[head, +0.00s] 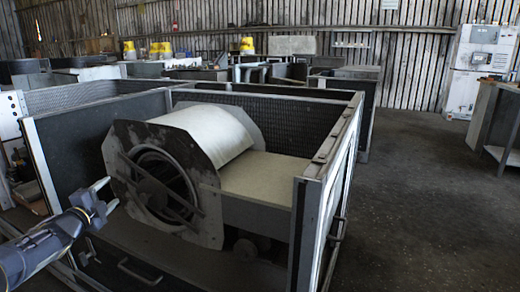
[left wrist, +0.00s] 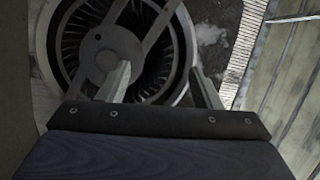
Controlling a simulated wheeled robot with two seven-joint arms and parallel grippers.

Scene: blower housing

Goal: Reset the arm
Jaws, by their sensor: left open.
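My left gripper (head: 106,196) is in the head view at the lower left, in front of the blower housing (head: 222,136). Its two fingers are spread apart with nothing between them. The housing has a pale curved top, dark side plates and a round fan opening (head: 160,188) facing my left gripper. In the left wrist view the fan opening (left wrist: 75,62) with its hub and crossing struts is straight ahead, beyond the spread fingers (left wrist: 160,88). I see no contact between the fingers and the housing. My right gripper is not in either view.
The housing sits inside a metal-framed crate with mesh walls (head: 295,114); its corner post (head: 305,235) stands at the right. Yellow-topped items (head: 160,50) and more crates are behind. A white cabinet (head: 478,70) stands at the back right. The concrete floor (head: 430,215) at right is clear.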

